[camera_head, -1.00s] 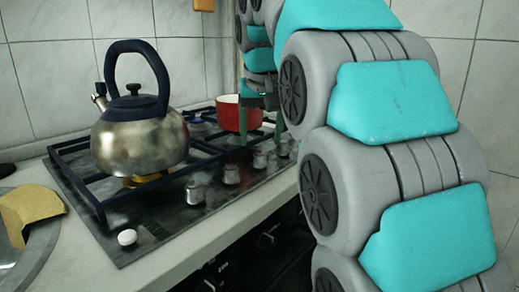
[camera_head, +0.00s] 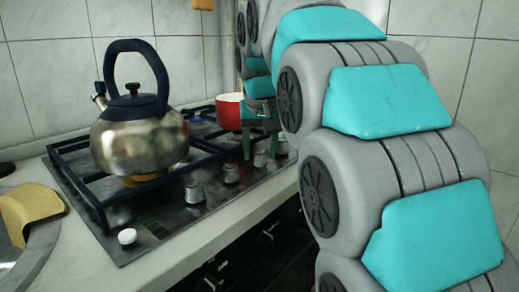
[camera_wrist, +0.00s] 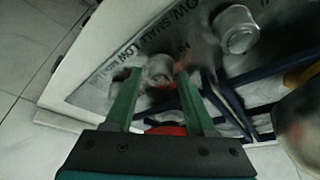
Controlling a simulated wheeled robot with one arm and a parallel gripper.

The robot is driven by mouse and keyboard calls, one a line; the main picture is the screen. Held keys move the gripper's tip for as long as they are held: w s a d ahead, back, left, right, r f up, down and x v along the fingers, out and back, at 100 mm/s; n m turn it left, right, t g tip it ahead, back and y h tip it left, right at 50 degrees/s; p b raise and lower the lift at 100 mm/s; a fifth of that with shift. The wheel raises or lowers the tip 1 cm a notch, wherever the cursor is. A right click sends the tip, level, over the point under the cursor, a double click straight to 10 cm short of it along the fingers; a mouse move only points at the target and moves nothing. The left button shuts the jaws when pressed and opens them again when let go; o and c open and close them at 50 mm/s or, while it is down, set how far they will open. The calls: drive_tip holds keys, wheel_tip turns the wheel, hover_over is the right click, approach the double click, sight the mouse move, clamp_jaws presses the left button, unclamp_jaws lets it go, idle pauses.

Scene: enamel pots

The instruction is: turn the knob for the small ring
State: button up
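A row of several metal knobs runs along the front of the black hob (camera_head: 150,232). My gripper (camera_head: 259,154) is low over the row's far part, by one knob (camera_head: 260,159). In the wrist view, the green fingers of my gripper (camera_wrist: 158,76) are spread, with a knob (camera_wrist: 159,69) between their tips. I cannot tell whether they touch it. Another knob (camera_wrist: 237,28) is to the right, and a darker one (camera_wrist: 121,75) is partly behind the left finger. Lettering on the hob near the knobs includes "SMALL" and "LOW".
A steel kettle (camera_head: 138,146) stands on the near burner grate. A red pot (camera_head: 230,112) sits on the hob beyond my gripper. A white round knob or button (camera_head: 127,237) is at the hob's near corner. A yellow sponge (camera_head: 30,208) lies at left.

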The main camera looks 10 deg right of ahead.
clamp_jaws()
drive_tip(key=shift+d+n+y, duration=0.1)
drive_tip(key=shift+n+y, duration=0.8)
drive_tip(key=shift+n, duration=1.5)
drive_tip(key=shift+o, duration=1.6)
unclamp_jaws()
drive_tip(key=v, duration=0.7)
drive_tip(key=shift+r, duration=0.4)
drive_tip(key=shift+s, duration=0.15)
